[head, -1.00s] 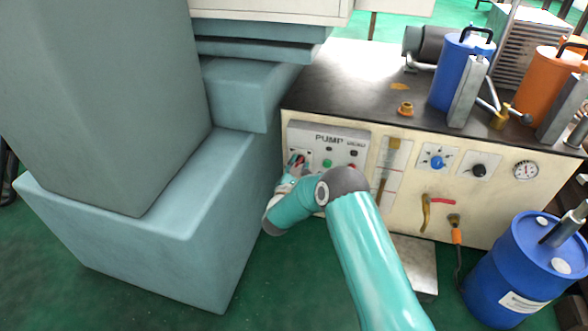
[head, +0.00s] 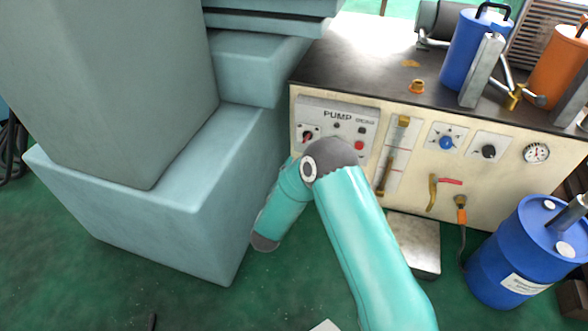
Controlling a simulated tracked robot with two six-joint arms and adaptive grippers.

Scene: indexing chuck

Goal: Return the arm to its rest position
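One of my teal arms, probably the right, rises from the bottom edge right of centre in the head view. It bends at a grey elbow joint in front of the pump cabinet (head: 485,190). Its far link angles down and left to a dark grey end over the green floor, close to the grey-blue machine base (head: 190,225). No gripper fingers show on it. My other arm is not in view. The PUMP panel (head: 345,145) is uncovered above the elbow, with a red switch (head: 307,137) on its left and a red button (head: 359,146).
A blue drum (head: 520,255) stands on the floor at the right, beside a metal plate (head: 415,245). Blue (head: 470,45) and orange (head: 556,75) canisters stand on the cabinet top. Open green floor lies below the machine base.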

